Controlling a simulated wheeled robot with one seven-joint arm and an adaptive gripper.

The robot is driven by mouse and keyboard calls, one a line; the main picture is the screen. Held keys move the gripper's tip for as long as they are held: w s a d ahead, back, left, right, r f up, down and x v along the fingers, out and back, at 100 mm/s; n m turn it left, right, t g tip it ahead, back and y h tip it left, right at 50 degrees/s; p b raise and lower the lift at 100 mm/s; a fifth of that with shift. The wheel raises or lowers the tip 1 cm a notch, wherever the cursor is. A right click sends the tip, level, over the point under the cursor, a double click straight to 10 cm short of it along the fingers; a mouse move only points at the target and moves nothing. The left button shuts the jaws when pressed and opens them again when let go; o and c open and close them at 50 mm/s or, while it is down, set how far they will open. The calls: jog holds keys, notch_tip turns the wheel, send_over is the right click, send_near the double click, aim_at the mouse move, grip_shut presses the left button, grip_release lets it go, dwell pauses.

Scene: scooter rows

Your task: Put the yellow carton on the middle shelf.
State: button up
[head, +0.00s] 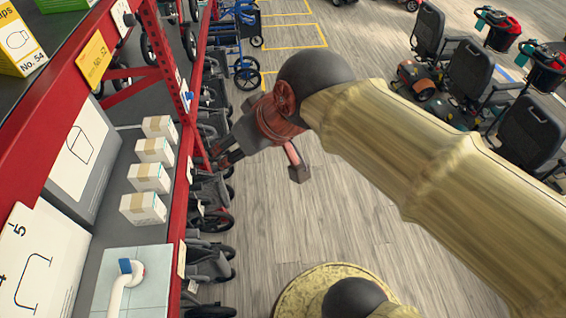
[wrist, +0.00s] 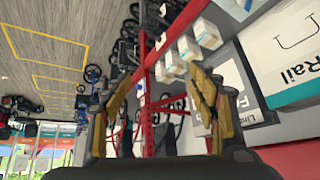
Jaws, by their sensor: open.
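A yellow-and-white carton (head: 22,42) marked "No. 54" stands on the upper shelf (head: 62,22) at the top left of the head view. I cannot tell if it is the task's carton; no plain yellow carton shows. A lower grey shelf (head: 100,232) of the same red rack is below it. I cannot tell which is the middle one. My gripper (head: 218,152) is beside the rack's red upright in the head view, pointing left. In the wrist view its fingers (wrist: 160,95) are spread apart with nothing between them.
Several small white boxes (head: 148,178) stand in a row on the lower shelf. Large printed boxes (head: 80,155) stand behind them, and a white grab rail (head: 122,285) is in front. Folded wheelchairs (head: 210,225) line the rack's foot.

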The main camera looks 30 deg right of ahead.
jog(key=s+d+f+m+g+h, duration=0.1)
jog(key=s+d+f+m, duration=0.1)
jog(key=s+d+f, duration=0.3)
notch_tip(320, 180, down, 3)
jog(key=shift+s+d+f+h, duration=0.1)
jog(key=shift+s+d+h, duration=0.25)
jog(key=shift+s, duration=0.55)
jog(key=shift+a, duration=0.1)
notch_tip(320, 180, down, 23)
jog(key=b, duration=2.2)
jog(key=shift+b, duration=0.35)
